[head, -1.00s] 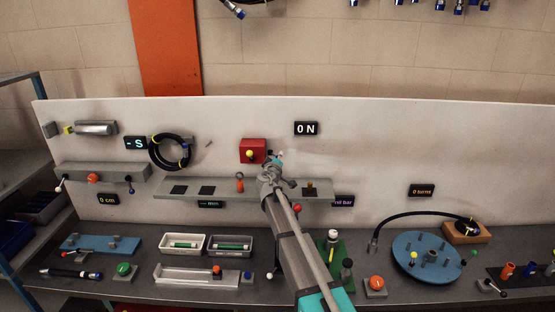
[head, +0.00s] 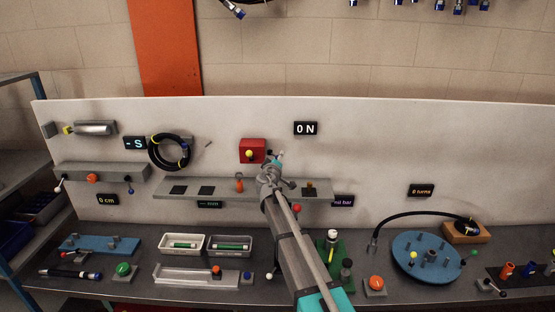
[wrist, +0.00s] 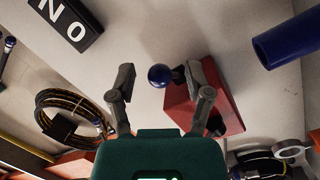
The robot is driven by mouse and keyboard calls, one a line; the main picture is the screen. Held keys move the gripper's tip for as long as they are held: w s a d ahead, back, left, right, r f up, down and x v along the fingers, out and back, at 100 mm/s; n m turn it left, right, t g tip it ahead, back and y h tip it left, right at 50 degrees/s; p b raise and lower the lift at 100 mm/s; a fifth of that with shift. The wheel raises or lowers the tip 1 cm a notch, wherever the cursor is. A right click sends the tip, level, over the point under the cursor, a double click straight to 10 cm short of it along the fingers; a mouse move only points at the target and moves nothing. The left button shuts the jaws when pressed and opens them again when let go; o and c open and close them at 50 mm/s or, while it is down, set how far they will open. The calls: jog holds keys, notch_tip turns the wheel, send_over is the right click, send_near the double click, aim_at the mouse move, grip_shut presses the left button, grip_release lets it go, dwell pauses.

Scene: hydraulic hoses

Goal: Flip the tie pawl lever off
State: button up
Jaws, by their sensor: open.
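A red box (head: 253,151) is mounted on the white panel, with a yellow ball (head: 249,154) on its front. In the wrist view the red box (wrist: 200,105) shows at an angle. A lever with a dark blue ball (wrist: 160,75) stands out beside it; I take this as the tie pawl lever. My gripper (head: 277,158) is just right of the box in the head view. In the wrist view my gripper (wrist: 161,82) is open, and the blue ball appears between its fingertips. The right finger overlaps the box in the picture. I cannot tell whether it touches.
A "0 N" display (head: 305,129) hangs above and right of the box. A coiled black hose (head: 169,152) hangs at left. A grey shelf (head: 222,192) runs below the box. A dark blue cylinder (wrist: 287,40) shows at the wrist view's upper right.

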jog(key=v, duration=1.1)
jog(key=shift+s, duration=0.15)
jog(key=s+d+f+m+g+h, duration=0.2)
jog(key=s+d+f+m+g, duration=0.3)
jog(key=d, duration=0.4)
jog(key=s+d+f+m+g+h, duration=0.1)
jog(key=s+d+f+m+g, duration=0.25)
jog(key=s+d+f, duration=0.45)
jog(key=s+d+f+g+y, duration=0.1)
jog(key=s+f+g+y, duration=0.25)
jog(key=s, duration=0.45)
jog(key=s+d+f+g+y, duration=0.1)
jog(key=s+f+g+y, duration=0.15)
jog(key=s+g, duration=0.4)
jog(key=s+f+b, duration=0.4)
jog(key=f+b, duration=0.4)
jog(key=b, duration=0.1)
jog(key=shift+s+a+f+t+y, duration=0.15)
jog(key=shift+a+f+t+y, duration=0.1)
jog(key=shift+f+t+y, duration=0.15)
